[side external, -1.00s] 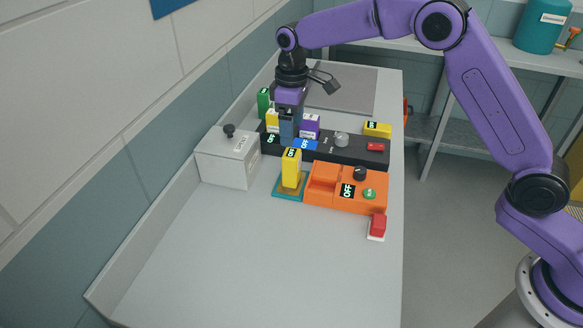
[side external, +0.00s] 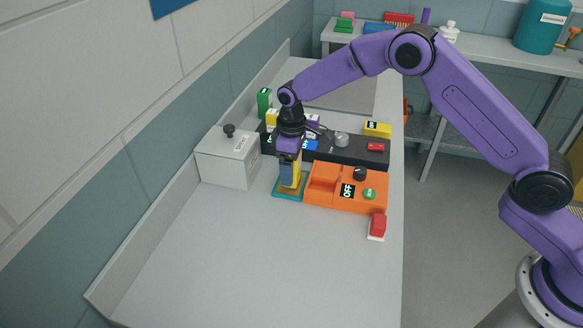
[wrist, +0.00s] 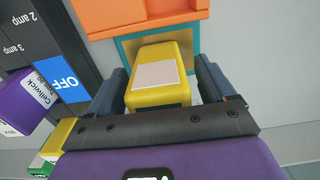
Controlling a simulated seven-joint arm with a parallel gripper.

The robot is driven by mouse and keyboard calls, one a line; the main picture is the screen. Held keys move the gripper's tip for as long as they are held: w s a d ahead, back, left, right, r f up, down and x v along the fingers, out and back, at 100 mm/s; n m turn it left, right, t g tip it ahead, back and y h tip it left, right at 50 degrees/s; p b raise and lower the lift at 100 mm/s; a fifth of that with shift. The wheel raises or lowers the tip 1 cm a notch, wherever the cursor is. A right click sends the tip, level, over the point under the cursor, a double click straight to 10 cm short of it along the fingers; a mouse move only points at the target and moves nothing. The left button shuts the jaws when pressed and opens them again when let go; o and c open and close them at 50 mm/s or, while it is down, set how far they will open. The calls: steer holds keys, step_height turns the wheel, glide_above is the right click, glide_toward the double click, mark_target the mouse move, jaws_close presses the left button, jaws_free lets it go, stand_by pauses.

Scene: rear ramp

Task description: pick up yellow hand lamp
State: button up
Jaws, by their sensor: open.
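The yellow hand lamp (side external: 290,182) stands upright on a teal base plate (side external: 277,195), just left of the orange unit in the side view. In the wrist view the lamp (wrist: 160,75), with a pale panel on its top, lies between my two blue-grey fingers. My gripper (side external: 290,178) points down over the lamp, its fingers on either side of it. In the wrist view my gripper (wrist: 172,88) is open, with a narrow gap beside the lamp. The upper part of the lamp is hidden by my gripper in the side view.
The orange unit (side external: 325,191) with an OFF label adjoins the teal plate. A black panel (side external: 350,150) with several coloured blocks lies behind. A grey-white box (side external: 225,160) stands left, and a red switch (side external: 378,225) front right. The front bench surface (side external: 240,255) is clear.

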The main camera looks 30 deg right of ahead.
steer(key=c, duration=1.1)
steer(key=shift+c, duration=0.5)
